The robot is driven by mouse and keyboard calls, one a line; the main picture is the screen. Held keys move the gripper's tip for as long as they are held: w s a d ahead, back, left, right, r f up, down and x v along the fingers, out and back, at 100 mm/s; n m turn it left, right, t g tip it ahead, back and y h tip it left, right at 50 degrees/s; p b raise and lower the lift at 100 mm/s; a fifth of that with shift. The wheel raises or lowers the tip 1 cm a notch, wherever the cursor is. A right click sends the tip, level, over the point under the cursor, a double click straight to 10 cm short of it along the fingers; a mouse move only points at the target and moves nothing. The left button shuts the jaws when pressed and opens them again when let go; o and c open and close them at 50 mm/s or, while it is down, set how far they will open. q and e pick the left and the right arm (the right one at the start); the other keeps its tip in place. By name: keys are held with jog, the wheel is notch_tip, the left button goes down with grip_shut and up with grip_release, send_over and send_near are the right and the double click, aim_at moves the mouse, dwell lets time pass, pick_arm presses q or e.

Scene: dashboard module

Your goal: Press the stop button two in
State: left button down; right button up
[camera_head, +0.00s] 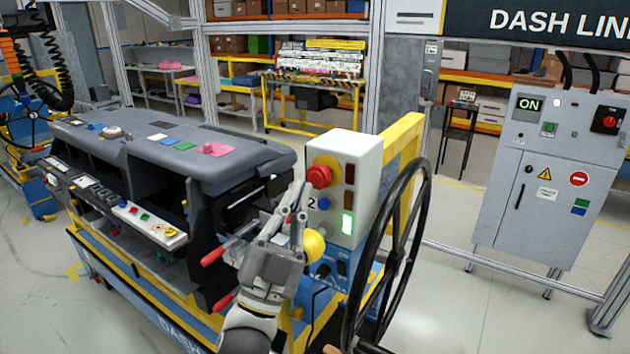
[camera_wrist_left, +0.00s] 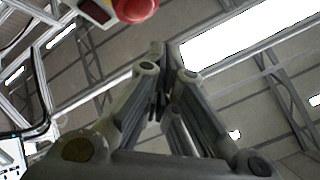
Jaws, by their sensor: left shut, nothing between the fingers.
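The stop button (camera_head: 319,176) is a red mushroom knob on a yellow base, on the face of a white box (camera_head: 352,150) marked 2. In the left wrist view the red button (camera_wrist_left: 136,8) is cut off by the top edge. My left gripper (camera_head: 301,189) is shut and empty, fingers pointing up, just left of and slightly below the button. In the left wrist view the shut fingertips (camera_wrist_left: 158,50) appear below and right of the button, and I cannot tell whether they touch it. My right gripper is not in view.
A green light (camera_head: 347,223) glows on the box, and a yellow knob (camera_head: 314,245) lies below the button. A black steering wheel (camera_head: 388,262) stands close on the right. The grey dashboard module (camera_head: 240,155) is on the left. A grey control cabinet (camera_head: 545,175) stands at the right.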

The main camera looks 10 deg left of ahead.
aim_at(317, 178)
pick_arm(q)
jog(key=shift+w+d, duration=0.2)
jog(key=shift+w, duration=0.3)
jog(key=shift+w+d, duration=0.15)
jog(key=shift+w, duration=0.35)
jog(key=shift+w, duration=0.15)
dwell(0.7)
